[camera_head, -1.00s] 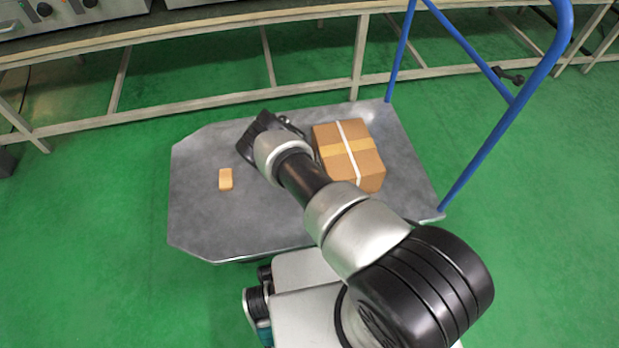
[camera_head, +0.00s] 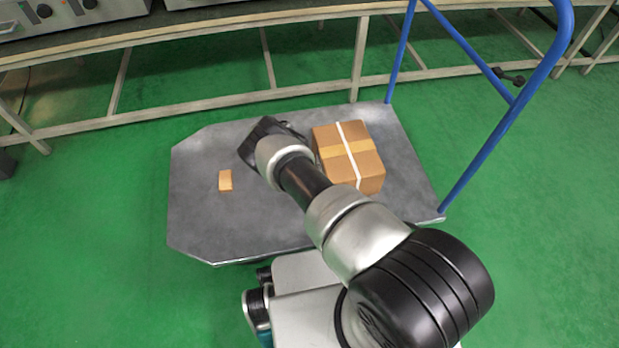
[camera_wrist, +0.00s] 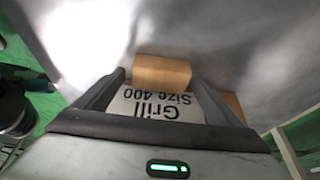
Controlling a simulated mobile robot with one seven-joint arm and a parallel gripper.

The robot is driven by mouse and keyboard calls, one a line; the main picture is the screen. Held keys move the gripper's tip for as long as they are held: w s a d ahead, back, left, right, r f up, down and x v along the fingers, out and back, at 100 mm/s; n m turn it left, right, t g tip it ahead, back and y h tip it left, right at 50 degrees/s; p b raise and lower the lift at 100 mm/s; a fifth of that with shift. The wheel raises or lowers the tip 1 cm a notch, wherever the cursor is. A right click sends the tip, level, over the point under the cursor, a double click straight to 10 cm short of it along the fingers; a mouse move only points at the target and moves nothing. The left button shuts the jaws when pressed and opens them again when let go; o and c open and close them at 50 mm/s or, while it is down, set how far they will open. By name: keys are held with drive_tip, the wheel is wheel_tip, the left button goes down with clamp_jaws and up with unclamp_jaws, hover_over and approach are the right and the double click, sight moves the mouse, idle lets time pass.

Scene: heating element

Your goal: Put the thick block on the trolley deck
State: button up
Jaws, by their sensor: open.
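In the wrist view a tan block (camera_wrist: 161,74) is centred just past my gripper's (camera_wrist: 160,88) two dark fingers, with gaps at its sides; I cannot tell whether it touches the deck. My gripper is open. In the head view it is low over the grey trolley deck (camera_head: 230,230), between a small tan block (camera_head: 225,180) lying at left and the carton. My gripper and wrist hide the deck beneath them there. I cannot tell whether the two views show the same block.
A taped cardboard carton (camera_head: 350,155) stands on the deck right of my gripper; its edge shows in the wrist view (camera_wrist: 233,104). A white surface printed "Grill Size 400" (camera_wrist: 160,103) shows between the fingers. A blue handle (camera_head: 490,140) rises at right. The deck's left part is mostly clear.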

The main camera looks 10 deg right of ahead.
drive_tip(key=w+a+r+n+y+p, duration=0.1)
drive_tip(key=a+r, duration=0.1)
drive_tip(key=r, duration=1.3)
drive_tip(key=w+a+r+n+y+p, duration=0.1)
drive_tip(key=w+a+r+p, duration=0.1)
drive_tip(key=r, duration=1.3)
drive_tip(key=s+d+r+n+t+y, duration=0.1)
drive_tip(key=s+r+n, duration=0.1)
drive_tip(key=r, duration=0.7)
drive_tip(key=s+r+n+y, duration=0.1)
drive_tip(key=s+r+n, duration=0.15)
drive_tip(key=r, duration=0.75)
drive_tip(key=s+d+r+n+t+y, duration=0.1)
drive_tip(key=s+r+n, duration=0.2)
drive_tip(key=s+r, duration=0.5)
drive_tip(key=s+d+r+n+t, duration=0.1)
drive_tip(key=s+r+n+t, duration=0.15)
drive_tip(key=s+r, duration=0.5)
drive_tip(key=s+r+n, duration=0.1)
drive_tip(key=s+n, duration=0.2)
drive_tip(key=s, duration=0.4)
drive_tip(key=s+d+r+n+t, duration=0.1)
drive_tip(key=s+r+n, duration=0.1)
drive_tip(key=s, duration=0.5)
drive_tip(key=shift+n+h, duration=0.3)
drive_tip(key=shift+n, duration=0.2)
drive_tip(key=shift+d, duration=0.15)
